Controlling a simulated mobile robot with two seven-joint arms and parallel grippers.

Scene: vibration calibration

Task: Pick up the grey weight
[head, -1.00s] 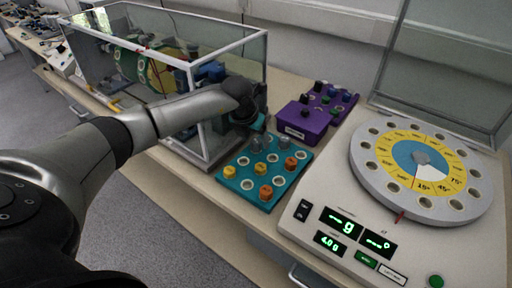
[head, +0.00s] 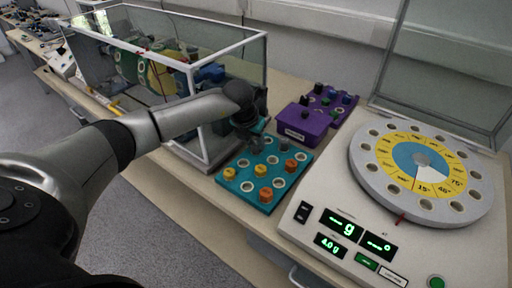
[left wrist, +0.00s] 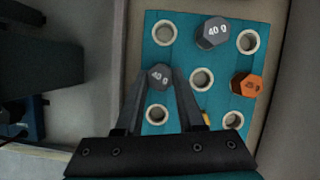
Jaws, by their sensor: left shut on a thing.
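My left gripper (left wrist: 160,82) is shut on a grey hexagonal weight (left wrist: 160,75) marked 40 g. In the head view the gripper (head: 256,145) is over the far left part of the teal tray (head: 236,198), with the held weight partly hidden at its tips. I cannot tell how far the weight is clear of the tray. A second grey 40 g weight (left wrist: 211,33) stands in the tray beyond the fingers. It also shows in the head view (head: 284,146). My right gripper is not in view.
A glass tank (head: 205,150) is close on the left. A scale with a dial disc (head: 388,208) stands on the right.

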